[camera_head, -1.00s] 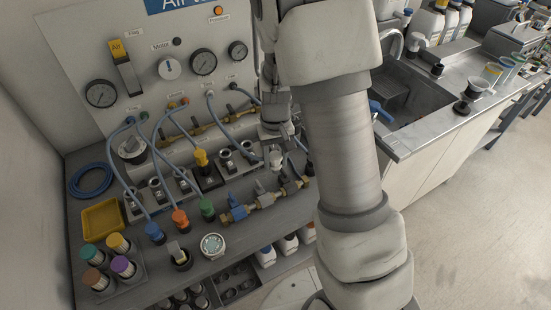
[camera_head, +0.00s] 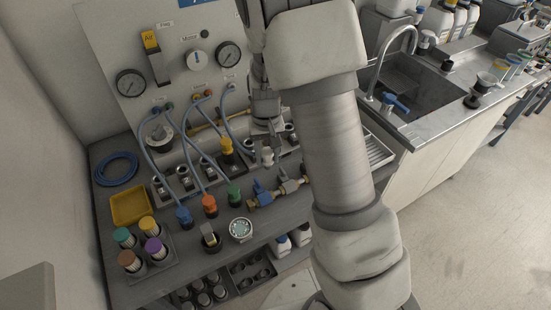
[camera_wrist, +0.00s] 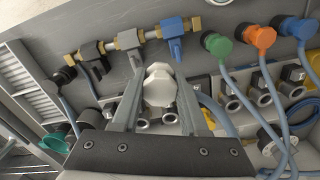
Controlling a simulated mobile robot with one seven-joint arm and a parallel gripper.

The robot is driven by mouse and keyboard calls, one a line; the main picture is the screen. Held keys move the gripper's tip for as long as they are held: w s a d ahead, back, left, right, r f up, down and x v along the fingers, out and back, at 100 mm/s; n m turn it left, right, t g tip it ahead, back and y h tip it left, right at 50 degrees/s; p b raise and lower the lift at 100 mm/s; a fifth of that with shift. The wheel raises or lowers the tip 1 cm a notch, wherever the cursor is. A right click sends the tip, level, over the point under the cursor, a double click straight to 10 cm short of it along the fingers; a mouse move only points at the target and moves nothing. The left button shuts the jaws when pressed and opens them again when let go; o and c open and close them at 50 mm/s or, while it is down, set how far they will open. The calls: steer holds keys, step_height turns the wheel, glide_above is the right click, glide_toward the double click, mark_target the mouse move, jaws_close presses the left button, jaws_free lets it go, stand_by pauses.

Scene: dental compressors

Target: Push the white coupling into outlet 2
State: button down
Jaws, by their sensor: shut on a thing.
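The white coupling (camera_wrist: 159,86) is held between the two grey fingers of my gripper (camera_wrist: 158,78), which is shut on it. In the head view the white coupling (camera_head: 267,157) shows as a small pale piece below my gripper (camera_head: 270,138), above the bench. In the wrist view metal outlet sockets (camera_wrist: 170,117) lie just behind the coupling, partly hidden by the fingers. No outlet number is readable, so I cannot tell which one is outlet 2, nor whether the coupling touches a socket.
Blue, orange (camera_head: 209,203) and green couplings are on the left, with hoses running to the gauge panel (camera_head: 190,40). A yellow tray (camera_head: 131,204) and coloured-cap jars stand at the left. My arm hides the bench's right part.

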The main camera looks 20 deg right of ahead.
steer(key=w+a+m+p, duration=0.1)
steer(key=w+a+m, duration=0.4)
steer(key=a, duration=0.7)
steer(key=w+a+m, duration=0.5)
steer(key=a, duration=0.7)
steer(key=shift+s+a+f+b, duration=0.1)
steer(key=shift+f+b, duration=0.6)
steer(key=shift+f, duration=0.35)
steer(key=shift+s+a+f+b, duration=0.1)
steer(key=shift+f+b, duration=0.55)
steer(key=shift+f, duration=0.35)
steer(key=shift+f, duration=0.1)
steer(key=shift+f+b, duration=0.75)
steer(key=shift+f, duration=0.45)
steer(key=shift+r, duration=0.25)
steer(key=shift+r+p, duration=0.55)
